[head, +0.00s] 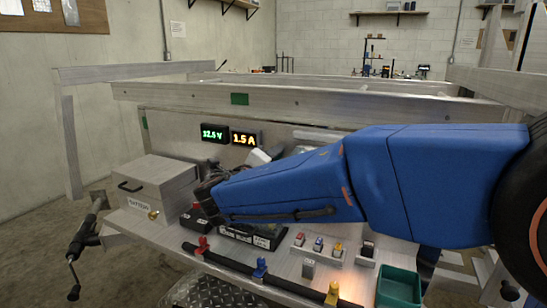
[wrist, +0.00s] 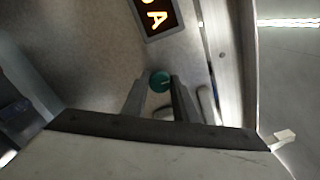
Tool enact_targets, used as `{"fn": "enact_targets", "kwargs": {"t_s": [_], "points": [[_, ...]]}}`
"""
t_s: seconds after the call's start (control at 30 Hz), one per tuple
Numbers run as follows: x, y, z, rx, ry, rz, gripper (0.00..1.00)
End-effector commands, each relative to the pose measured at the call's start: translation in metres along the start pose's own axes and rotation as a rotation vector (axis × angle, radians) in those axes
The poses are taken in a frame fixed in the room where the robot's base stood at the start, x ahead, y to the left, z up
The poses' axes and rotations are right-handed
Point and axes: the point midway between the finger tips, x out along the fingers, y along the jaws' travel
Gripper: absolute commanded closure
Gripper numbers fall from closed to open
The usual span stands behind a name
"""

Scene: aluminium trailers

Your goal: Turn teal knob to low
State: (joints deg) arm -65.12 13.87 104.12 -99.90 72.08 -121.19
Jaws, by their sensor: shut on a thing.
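The teal knob (wrist: 160,80) shows in the wrist view as a round dial with a thin light mark on its face. It lies at the tips of the two fingers of my gripper (wrist: 161,84), one on each side, and the gripper is shut on it. In the head view my blue arm hides the knob, and the fingertips are not visible there. The exact knob setting is too small to read.
A green display reading 12.5 V (head: 214,134) and an amber display reading 1.5 A (head: 245,138) sit on the panel behind. A battery box (head: 150,190) stands left. Small coloured switches (head: 319,243) and a teal bin (head: 399,288) are at front right.

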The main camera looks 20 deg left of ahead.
Motion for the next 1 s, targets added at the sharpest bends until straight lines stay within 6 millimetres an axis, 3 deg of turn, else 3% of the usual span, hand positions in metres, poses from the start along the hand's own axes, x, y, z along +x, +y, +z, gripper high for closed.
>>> {"fn": "enact_targets", "kwargs": {"t_s": [0.37,0.4,0.47,0.8,1.0], "points": [[0.0,0.002,0.0,-0.005,0.0,0.003,0.96],[0.0,0.002,0.0,-0.005,0.0,0.003,0.67],[0.0,0.002,0.0,-0.004,0.0,0.002,0.56],[-0.002,0.0,0.0,-0.003,-0.001,0.001,0.56],[-0.025,0.0,0.001,-0.002,-0.003,0.002,0.56]]}}
